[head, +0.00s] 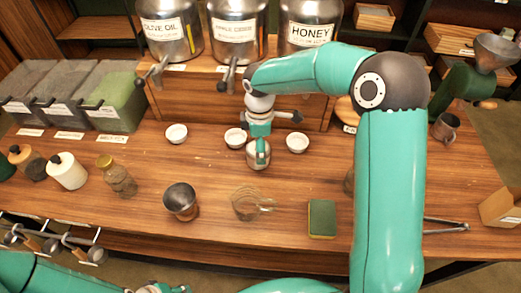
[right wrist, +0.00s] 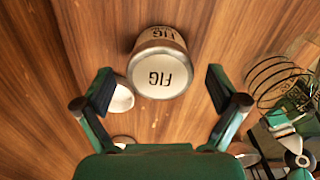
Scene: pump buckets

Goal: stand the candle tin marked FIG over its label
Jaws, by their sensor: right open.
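The candle tin marked FIG (right wrist: 160,68) shows in the right wrist view, with FIG in black on its pale round face and again on its side. In the head view the tin (head: 258,156) is on the wooden table below my right gripper (head: 262,142), partly hidden by it. In the right wrist view my right gripper (right wrist: 158,92) is open, its fingers apart to either side of the tin's near end. I cannot make out a FIG label on the table.
A wooden riser (head: 200,100) blocks the back.

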